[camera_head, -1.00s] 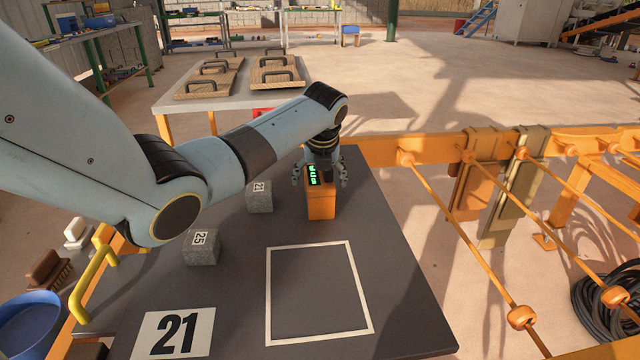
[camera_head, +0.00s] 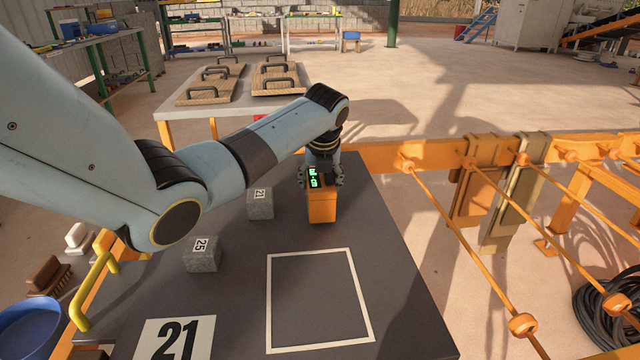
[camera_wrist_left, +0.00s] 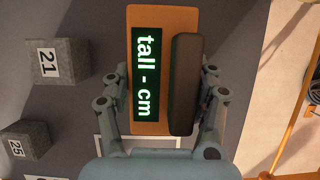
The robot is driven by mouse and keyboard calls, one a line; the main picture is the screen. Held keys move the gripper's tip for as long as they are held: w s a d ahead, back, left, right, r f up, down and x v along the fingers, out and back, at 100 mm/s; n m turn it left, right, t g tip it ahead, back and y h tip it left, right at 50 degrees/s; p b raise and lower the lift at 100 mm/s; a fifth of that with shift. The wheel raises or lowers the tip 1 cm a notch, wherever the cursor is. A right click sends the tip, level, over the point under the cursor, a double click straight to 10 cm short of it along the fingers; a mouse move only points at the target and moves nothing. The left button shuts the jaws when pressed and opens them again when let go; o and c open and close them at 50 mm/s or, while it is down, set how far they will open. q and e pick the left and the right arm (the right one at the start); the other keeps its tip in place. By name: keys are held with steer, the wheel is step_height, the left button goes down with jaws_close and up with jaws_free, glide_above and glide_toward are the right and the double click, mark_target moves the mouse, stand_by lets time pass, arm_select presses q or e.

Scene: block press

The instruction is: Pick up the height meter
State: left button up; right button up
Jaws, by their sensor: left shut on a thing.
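The height meter (camera_head: 321,207) is an orange box with a dark display in green characters, at the back of the dark table. In the left wrist view the height meter (camera_wrist_left: 165,14) shows its display reading "tall - cm" beside a dark bar-shaped handle (camera_wrist_left: 185,85). My left gripper (camera_head: 321,178) reaches it from above and is shut on it, with fingers on both sides of its top in the left wrist view (camera_wrist_left: 163,88). Whether its base touches the table is hard to tell. My right gripper is not in view.
Grey blocks marked 21 (camera_head: 260,204) and 25 (camera_head: 202,254) stand left of the meter on the table (camera_head: 400,290). A white square outline (camera_head: 318,300) in front is empty. A "21" card (camera_head: 174,340) lies at front left. Orange rails run behind and right.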

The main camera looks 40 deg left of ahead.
mark_target(320, 175)
arm_select(q)
step_height(320, 175, up, 4)
steer(key=shift+w+d+f+p, duration=0.1)
steer(key=shift+f+p, duration=0.05)
steer(key=shift+p, duration=0.25)
steer(key=d+r+p, duration=0.1)
steer(key=d+r, duration=0.5)
steer(key=d, duration=0.5)
steer(key=shift+w+d+p, duration=0.2)
steer(key=shift+w+p, duration=0.1)
steer(key=shift+w, duration=0.05)
